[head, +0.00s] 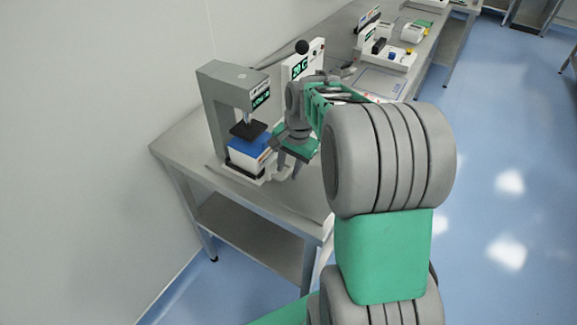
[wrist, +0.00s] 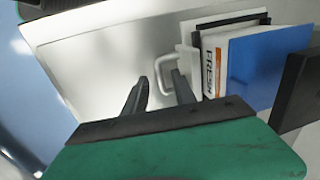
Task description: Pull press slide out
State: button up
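The press (head: 232,85) is a grey frame with a small display and a black platen (head: 248,130). Under the platen sits the press slide, white with a blue top (head: 250,145). In the wrist view the slide shows its blue plate (wrist: 262,68), a label with lettering, and a pale D-shaped handle (wrist: 163,66) on its near side. My gripper (wrist: 160,78) is open, its two dark fingers apart with their tips around or just short of the handle; I cannot tell if they touch it. In the head view my gripper (head: 288,168) is beside the slide, to its right.
The press stands on a grey metal table (head: 180,145) near a wall. A white device with a green display (head: 300,68) stands behind my gripper. More devices (head: 385,52) stand farther along the tables. Blue floor is open at right.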

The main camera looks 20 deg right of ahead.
grip_shut()
dwell(1.4)
